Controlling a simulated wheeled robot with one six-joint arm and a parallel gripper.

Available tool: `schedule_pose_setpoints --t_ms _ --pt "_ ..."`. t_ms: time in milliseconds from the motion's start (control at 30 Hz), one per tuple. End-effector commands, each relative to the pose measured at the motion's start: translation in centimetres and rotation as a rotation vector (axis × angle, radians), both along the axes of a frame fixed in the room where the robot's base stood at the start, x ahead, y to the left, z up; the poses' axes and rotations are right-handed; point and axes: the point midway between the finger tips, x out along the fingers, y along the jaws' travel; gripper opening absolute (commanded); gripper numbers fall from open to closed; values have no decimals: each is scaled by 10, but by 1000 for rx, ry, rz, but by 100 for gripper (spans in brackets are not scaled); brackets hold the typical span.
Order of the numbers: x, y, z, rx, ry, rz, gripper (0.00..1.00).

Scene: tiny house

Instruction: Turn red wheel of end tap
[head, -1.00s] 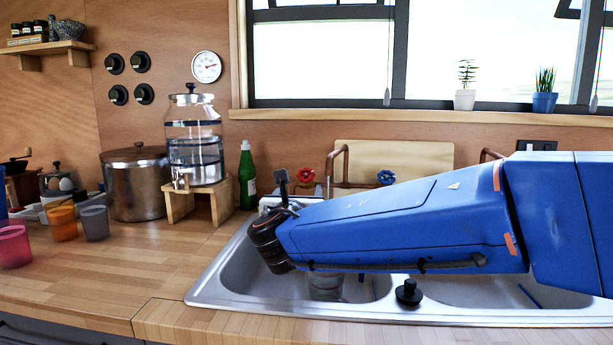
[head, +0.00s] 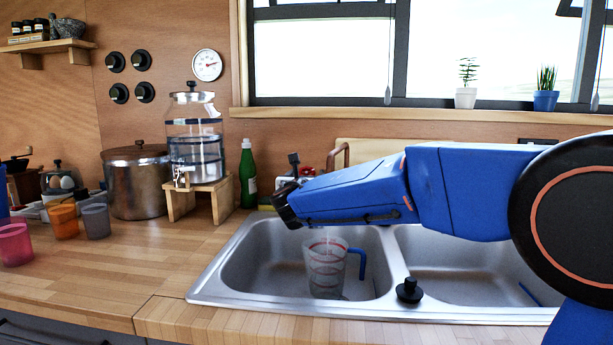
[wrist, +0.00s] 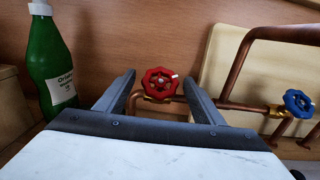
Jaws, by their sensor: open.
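The red wheel (wrist: 160,83) sits on a brass valve of a copper pipe against the wooden wall. In the wrist view it lies between and just beyond the fingertips of my gripper (wrist: 163,85). My gripper is open, with one finger on each side of the wheel in the picture; I cannot tell whether either touches it. In the head view a small part of the red wheel (head: 307,171) shows above my arm, and the fingers are mostly hidden.
A blue wheel (wrist: 298,103) is on the pipe to the right. A green bottle (wrist: 52,65) stands to the left. A cutting board (wrist: 252,75) leans behind the pipes. A measuring jug (head: 327,268) stands in the left basin of the sink (head: 205,290).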

Motion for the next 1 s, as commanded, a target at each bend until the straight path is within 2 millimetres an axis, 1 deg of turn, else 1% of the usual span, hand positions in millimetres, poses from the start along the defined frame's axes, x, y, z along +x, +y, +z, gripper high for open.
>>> schedule_pose_setpoints --t_ms 133,400,433,467,500,567,600,867,1000 --pt "7 0 0 0 0 0 62" --pt "8 0 0 0 0 0 62" --pt "8 0 0 0 0 0 57" --pt "8 0 0 0 0 0 50" --pt "8 0 0 0 0 0 40" --pt "8 0 0 0 0 0 26" --pt "8 0 0 0 0 0 21" --pt "8 1 0 12 0 -17 21" --pt "8 2 0 47 -2 -60 21"
